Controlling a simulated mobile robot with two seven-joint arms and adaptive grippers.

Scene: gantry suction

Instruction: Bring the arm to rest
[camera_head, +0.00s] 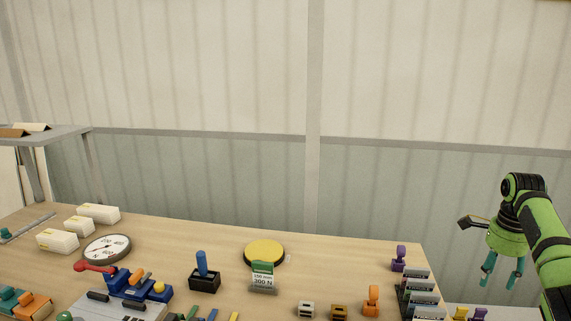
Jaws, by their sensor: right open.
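My right arm (547,240) is green and black and comes in at the right edge. Its right gripper (501,284) points down with two teal fingers spread apart and nothing between them. It hangs beyond the right side of the wooden table (345,262). My left gripper does not show in this view.
The table holds a round dial (107,248), white blocks (58,240), a blue-handled joystick (203,272), a yellow disc (264,252) and a green-topped label card (263,277). Dark modules (421,293) and a purple part (399,257) sit near its right edge. A wall stands behind.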

